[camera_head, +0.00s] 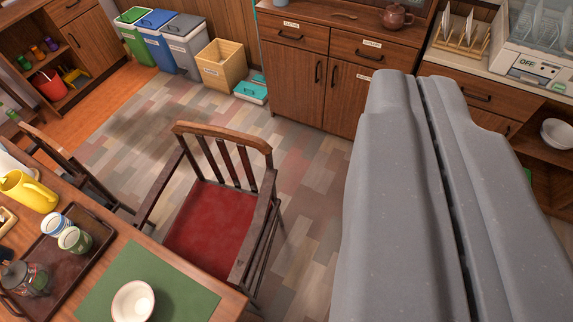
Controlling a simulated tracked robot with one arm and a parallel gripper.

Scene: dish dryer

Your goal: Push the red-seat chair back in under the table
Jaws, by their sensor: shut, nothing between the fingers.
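The red-seat chair (212,217) is a dark wooden armchair with a slatted back and a red seat. It stands at the table (187,260) in the lower left, with its back away from the table. The seat's near end is close to the table edge, and most of the seat shows outside it. My gripper (418,82) is large in the right half of the view. Its two grey fingers are shut with nothing between them. It is to the right of the chair and apart from it in the picture. The chair's lower legs are mostly hidden.
On the table are a green placemat (180,290) with a white bowl (133,301), a tray (20,255) with cups, and a yellow jug (30,192). Another chair (75,170) stands left. Bins (185,50), a wooden crate (222,72) and a cabinet (310,80) line the back. Tiled floor behind the chair is clear.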

